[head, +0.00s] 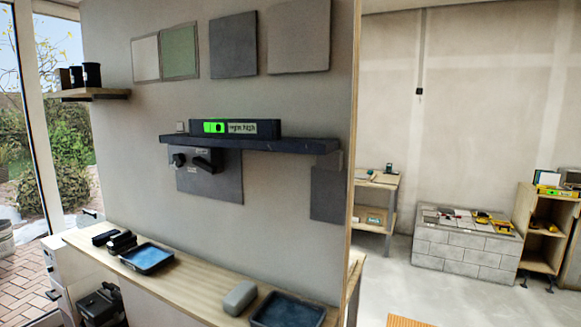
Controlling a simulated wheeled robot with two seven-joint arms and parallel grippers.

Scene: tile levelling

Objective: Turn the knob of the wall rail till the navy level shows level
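The navy level (242,128) lies along the top of the wall rail (250,144), left of the rail's middle. Its face has a bright green window with a dark mark and a pale display beside it. The display text is small and seems to read "right high". The rail is a dark bar that looks slightly lower at its right end. Below its left part is a grey plate (215,185) with a dark round knob (178,160) and a dark block (207,162) beside it. Neither of my grippers is in view.
A wooden counter (190,283) runs below, bearing blue trays (147,258), a grey rounded block (240,298) and black items. Sample tiles (233,45) hang above the rail. A small shelf (92,94) is at left. Open floor lies right of the wall's edge.

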